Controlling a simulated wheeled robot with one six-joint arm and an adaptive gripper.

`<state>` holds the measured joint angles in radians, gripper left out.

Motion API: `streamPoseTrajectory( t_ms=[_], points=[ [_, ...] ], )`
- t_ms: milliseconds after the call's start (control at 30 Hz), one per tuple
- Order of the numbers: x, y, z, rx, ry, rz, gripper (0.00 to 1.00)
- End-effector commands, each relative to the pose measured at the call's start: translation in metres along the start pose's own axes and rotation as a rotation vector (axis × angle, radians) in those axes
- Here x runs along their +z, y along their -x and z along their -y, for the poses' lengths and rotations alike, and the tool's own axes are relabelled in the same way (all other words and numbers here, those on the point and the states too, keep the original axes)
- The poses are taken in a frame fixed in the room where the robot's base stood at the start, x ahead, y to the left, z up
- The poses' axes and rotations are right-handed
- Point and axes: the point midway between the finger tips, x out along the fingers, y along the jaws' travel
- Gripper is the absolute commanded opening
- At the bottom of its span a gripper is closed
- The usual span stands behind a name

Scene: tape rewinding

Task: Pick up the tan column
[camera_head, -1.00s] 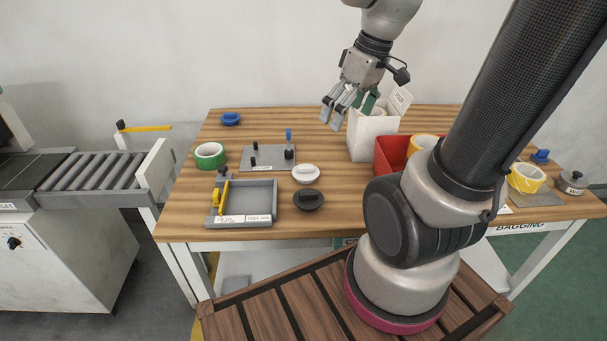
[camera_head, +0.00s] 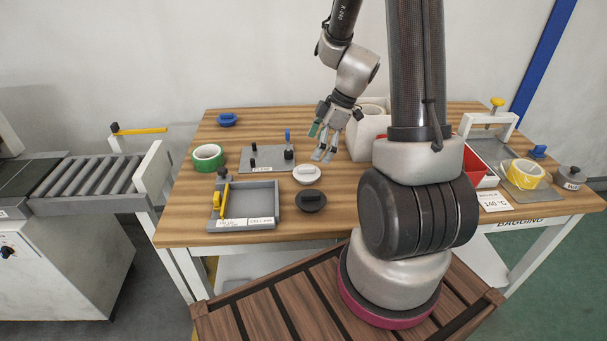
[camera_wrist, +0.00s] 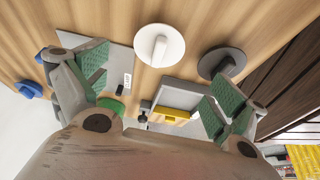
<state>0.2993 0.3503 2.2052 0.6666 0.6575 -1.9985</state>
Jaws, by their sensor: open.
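I cannot make out a tan column in either view. My gripper (camera_head: 324,156) is open and empty, pointing down above the table just behind the white knobbed disc (camera_head: 307,174). In the wrist view my gripper (camera_wrist: 155,85) has its green-padded fingers spread wide with nothing between them. The white disc also shows there (camera_wrist: 159,45), beyond the fingers, with a dark grey knobbed disc (camera_wrist: 221,63) to its right. The dark disc lies in front of the white one in the head view (camera_head: 311,201).
A grey tray (camera_head: 265,223) with a yellow lever, a grey plate with short posts (camera_head: 262,165), green tape (camera_head: 208,158) and a blue piece (camera_head: 227,120) are on the left. A white box (camera_head: 366,142) stands close right of my gripper. Yellow tape (camera_head: 524,173) lies far right.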

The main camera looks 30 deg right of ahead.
Motion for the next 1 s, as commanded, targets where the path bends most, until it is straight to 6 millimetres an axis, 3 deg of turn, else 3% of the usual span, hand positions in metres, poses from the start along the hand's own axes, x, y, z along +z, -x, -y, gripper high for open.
streamPoseTrajectory(
  t_ms=[600,867,900,1000],
  points=[
    [0.0,-0.079,-0.003,-0.003,0.023,-0.002,0.96],
    [-0.001,-0.083,-0.003,-0.001,0.025,-0.003,0.96],
    [-0.001,-0.083,-0.003,-0.001,0.025,-0.003,0.94],
    [-0.001,-0.083,-0.003,-0.001,0.024,-0.003,0.76]
  ],
)
